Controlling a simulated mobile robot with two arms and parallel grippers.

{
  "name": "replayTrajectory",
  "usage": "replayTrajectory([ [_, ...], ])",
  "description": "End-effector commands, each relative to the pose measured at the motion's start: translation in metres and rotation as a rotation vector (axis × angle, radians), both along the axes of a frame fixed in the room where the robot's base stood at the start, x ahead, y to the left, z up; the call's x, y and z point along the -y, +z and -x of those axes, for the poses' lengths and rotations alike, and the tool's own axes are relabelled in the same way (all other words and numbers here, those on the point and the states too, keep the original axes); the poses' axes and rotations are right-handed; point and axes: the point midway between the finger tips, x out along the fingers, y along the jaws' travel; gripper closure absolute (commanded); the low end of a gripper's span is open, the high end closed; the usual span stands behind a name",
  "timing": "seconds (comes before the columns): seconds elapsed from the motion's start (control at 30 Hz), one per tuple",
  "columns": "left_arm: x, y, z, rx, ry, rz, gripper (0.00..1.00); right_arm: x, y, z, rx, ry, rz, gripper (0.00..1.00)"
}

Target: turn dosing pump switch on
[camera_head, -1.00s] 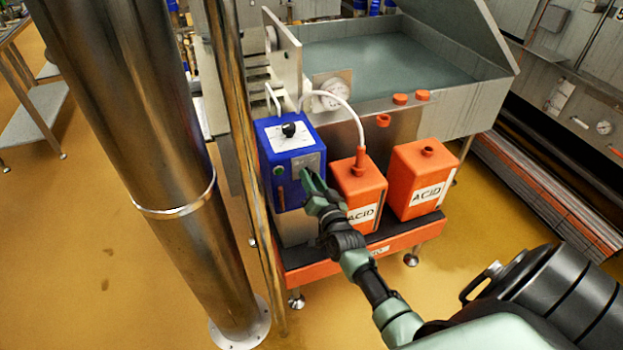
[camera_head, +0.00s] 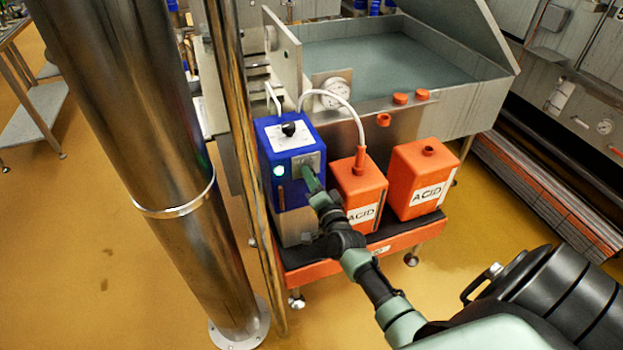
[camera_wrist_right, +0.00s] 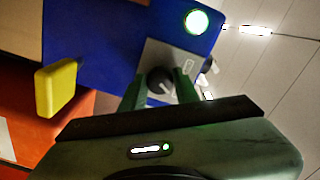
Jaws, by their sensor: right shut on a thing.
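The blue dosing pump (camera_head: 284,190) stands on the left of a low platform in the head view. Its front has a metal switch plate (camera_head: 298,161) and a round lamp (camera_head: 279,171), lit bright. In the right wrist view the black rotary switch (camera_wrist_right: 160,80) sits on the plate, and the lit lamp (camera_wrist_right: 196,21) glows white-green. My right gripper (camera_head: 309,175) is at the plate. In the wrist view its two fingers (camera_wrist_right: 160,88) are on either side of the switch knob, shut on it. My left gripper is not in view.
Two orange ACID canisters (camera_head: 358,184) (camera_head: 421,182) stand close to the right of the pump. A white hose (camera_head: 345,102) runs over the nearer one. A steel column (camera_head: 130,150) stands at left. A yellow block (camera_wrist_right: 56,88) shows in the wrist view.

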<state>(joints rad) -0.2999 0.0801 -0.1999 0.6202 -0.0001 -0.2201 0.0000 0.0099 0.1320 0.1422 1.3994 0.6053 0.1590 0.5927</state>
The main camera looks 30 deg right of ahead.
Motion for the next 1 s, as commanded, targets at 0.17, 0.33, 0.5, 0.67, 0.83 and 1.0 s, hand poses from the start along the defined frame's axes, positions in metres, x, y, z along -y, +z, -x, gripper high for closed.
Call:
replayTrajectory([
  [0.17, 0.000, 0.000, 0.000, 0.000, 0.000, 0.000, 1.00, 0.000, 0.000, 0.000, 0.000, 0.000, -0.003, 1.00],
  [0.33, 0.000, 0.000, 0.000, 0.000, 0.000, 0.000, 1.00, 0.000, -0.001, 0.000, 0.000, 0.000, -0.002, 0.50],
  [0.5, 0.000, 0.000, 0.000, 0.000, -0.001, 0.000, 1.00, 0.000, 0.000, 0.000, -0.001, 0.000, -0.001, 0.48],
  [0.67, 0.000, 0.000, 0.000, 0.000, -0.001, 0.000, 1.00, 0.000, 0.000, 0.001, -0.001, 0.000, -0.001, 0.48],
  [0.83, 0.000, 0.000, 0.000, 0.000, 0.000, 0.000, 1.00, -0.004, -0.002, 0.019, -0.003, -0.001, -0.001, 0.48],
  [1.0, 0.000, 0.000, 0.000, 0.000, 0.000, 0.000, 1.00, -0.011, -0.002, 0.048, -0.003, -0.001, -0.001, 0.48],
])
